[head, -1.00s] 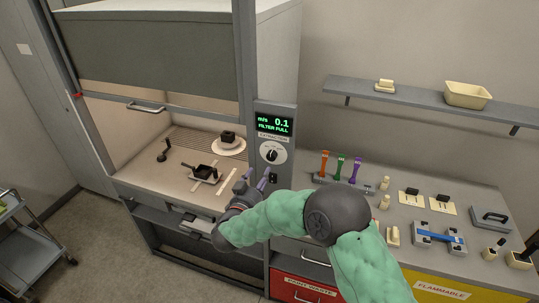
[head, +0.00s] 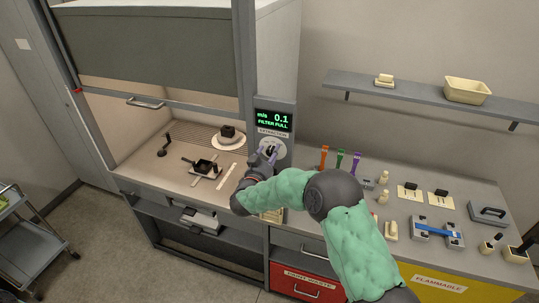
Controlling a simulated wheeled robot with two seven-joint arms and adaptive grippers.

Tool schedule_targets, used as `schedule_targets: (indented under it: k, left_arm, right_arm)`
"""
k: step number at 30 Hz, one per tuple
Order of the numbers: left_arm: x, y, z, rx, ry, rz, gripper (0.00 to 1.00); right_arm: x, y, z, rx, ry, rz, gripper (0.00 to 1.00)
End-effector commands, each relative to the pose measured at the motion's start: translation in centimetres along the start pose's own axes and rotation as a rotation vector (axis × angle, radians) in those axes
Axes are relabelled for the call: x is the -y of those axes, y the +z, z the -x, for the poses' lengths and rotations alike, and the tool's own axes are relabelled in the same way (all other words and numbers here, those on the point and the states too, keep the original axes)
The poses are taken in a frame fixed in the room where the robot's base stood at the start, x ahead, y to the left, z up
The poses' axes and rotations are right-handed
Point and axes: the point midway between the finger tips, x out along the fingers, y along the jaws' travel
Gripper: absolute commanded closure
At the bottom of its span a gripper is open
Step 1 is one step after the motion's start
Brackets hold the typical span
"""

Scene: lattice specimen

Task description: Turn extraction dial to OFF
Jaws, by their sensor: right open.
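The extraction dial (head: 272,146) is a round pale plate with a dark knob on a grey panel. The panel's green display (head: 273,122) reads 0.1 m/s and FILTER FULL. My left gripper is not in view.
The fume hood (head: 165,150) stands left of the panel with its sash raised; a dark block on a white dish (head: 229,140) and a small pan (head: 203,167) are inside. The bench (head: 455,200) on the right holds tools and blocks. A shelf (head: 420,95) runs above it.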

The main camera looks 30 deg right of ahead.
Motion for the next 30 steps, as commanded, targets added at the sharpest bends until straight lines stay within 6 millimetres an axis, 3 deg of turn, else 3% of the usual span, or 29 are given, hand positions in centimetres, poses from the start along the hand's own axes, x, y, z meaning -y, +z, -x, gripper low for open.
schedule_targets:
  k: [1,7,20,30]
  left_arm:
    - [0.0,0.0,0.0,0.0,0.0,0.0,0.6]
    - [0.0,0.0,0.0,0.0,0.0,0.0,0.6]
    - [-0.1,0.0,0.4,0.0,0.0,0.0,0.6]
    - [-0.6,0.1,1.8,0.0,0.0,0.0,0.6]
  right_arm:
    - [0.0,0.0,0.0,0.0,0.0,0.0,0.42]
    - [0.0,0.0,0.0,0.0,0.0,-0.001,0.98]
    - [0.1,-0.2,0.0,-0.001,0.0,0.061,0.98]
    - [0.1,-0.3,0.0,-0.002,0.0,0.309,0.98]
